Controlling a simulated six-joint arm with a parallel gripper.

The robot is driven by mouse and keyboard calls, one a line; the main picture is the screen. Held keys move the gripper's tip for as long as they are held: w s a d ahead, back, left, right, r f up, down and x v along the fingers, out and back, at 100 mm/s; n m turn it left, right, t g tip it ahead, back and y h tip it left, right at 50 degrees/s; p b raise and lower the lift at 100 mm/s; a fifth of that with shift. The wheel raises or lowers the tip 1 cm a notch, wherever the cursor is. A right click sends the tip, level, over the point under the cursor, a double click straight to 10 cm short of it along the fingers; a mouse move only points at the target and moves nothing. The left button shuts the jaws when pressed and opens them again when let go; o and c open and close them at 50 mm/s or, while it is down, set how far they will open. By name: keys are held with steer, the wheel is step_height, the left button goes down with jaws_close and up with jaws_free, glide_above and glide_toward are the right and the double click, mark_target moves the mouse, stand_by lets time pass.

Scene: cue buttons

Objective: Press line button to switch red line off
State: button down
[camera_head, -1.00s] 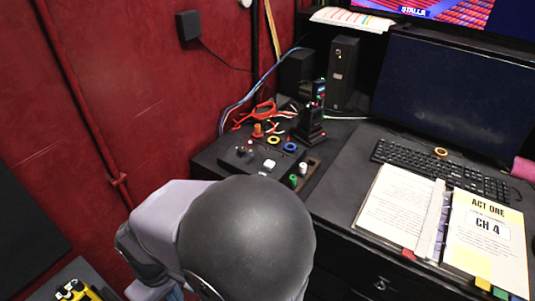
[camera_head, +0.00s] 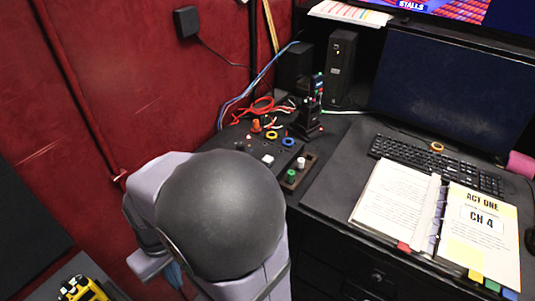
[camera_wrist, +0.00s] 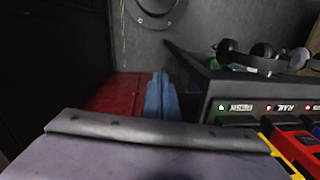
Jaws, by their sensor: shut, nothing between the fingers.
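My gripper shows in the wrist view as two blue fingers (camera_wrist: 158,97), closed together and empty. In the head view my arm hides most of it, with only a bit of blue showing low at the left. In the wrist view a dark panel (camera_wrist: 225,88) stands to the right of the fingers, apart from them. I cannot tell which is the line button or read the labels surely.
In the head view a black desk holds a small control panel with a white button (camera_head: 268,160) and a green knob (camera_head: 291,175). An open binder (camera_head: 398,206) and a keyboard (camera_head: 437,163) lie right. Headphones (camera_wrist: 262,58) lie on the wrist-view panel. A yellow item (camera_head: 82,289) sits bottom left.

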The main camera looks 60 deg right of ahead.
steer(key=w+d+r+m+t+y+p, duration=0.1)
steer(key=w+d+r+m+p, duration=0.2)
steer(key=d, duration=0.4)
steer(key=w+d+r+t+y+p, duration=0.1)
steer(key=w+d+r+t+p, duration=0.2)
steer(key=d, duration=0.4)
steer(key=w+d+r+m+y+p, duration=0.1)
steer(key=w+d+r+m+p, duration=0.1)
steer(key=d+r, duration=0.4)
steer(key=s+d+r+t+h+p, duration=0.1)
steer(key=s+d+r, duration=0.1)
steer(key=d, duration=0.5)
steer(key=s+d+r+m+t+h+p, duration=0.1)
steer(key=s+d+t+p, duration=0.1)
steer(key=d, duration=0.5)
steer(key=s+d+r+t+p, duration=0.2)
steer(key=s+d, duration=0.1)
steer(key=d, duration=0.4)
steer(key=shift+s+d+r+m+h, duration=0.35)
steer(key=shift+s+d+m+h, duration=0.05)
steer(key=shift+f, duration=0.1)
step_height(320, 180, down, 8)
steer(key=b, duration=0.3)
steer(key=shift+r, duration=0.25)
steer(key=shift+f+b, duration=0.55)
steer(key=shift+b, duration=0.15)
